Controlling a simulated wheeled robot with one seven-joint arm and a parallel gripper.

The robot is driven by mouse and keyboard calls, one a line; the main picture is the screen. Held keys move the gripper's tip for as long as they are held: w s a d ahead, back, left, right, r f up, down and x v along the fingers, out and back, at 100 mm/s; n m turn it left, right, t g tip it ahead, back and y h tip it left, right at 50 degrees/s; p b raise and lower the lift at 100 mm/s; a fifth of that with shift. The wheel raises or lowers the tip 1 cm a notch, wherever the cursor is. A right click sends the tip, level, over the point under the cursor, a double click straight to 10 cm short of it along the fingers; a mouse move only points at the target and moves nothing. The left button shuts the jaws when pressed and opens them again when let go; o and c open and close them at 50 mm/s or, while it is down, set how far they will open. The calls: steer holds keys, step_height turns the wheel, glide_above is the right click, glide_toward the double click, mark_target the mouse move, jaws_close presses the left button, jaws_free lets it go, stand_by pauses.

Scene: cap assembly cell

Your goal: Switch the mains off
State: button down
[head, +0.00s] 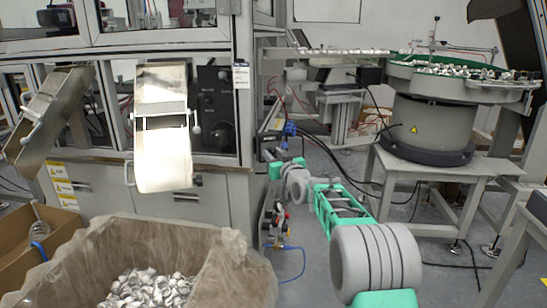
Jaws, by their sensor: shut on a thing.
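My arm reaches from the lower right to the right-hand side of the grey machine cabinet (222,205). My gripper (267,153) is at its far end, small and dark, against the cabinet's side edge. It is shut on a small part there, which I take to be the mains switch. The switch itself is hidden behind the gripper and my wrist, so I cannot tell which way its handle is turned.
Red and dark fittings (277,215) sit lower on the cabinet's side, with a blue hose (303,262) on the floor. A bowl feeder (430,125) stands on a frame at right. A lined box of caps (90,255) fills the lower left.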

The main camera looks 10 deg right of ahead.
steer(key=c, duration=1.1)
jaws_free()
steer(key=shift+o, duration=0.2)
steer(key=p+v, duration=0.1)
steer(key=v, duration=0.6)
steer(key=shift+s, duration=0.4)
steer(key=shift+r, duration=0.1)
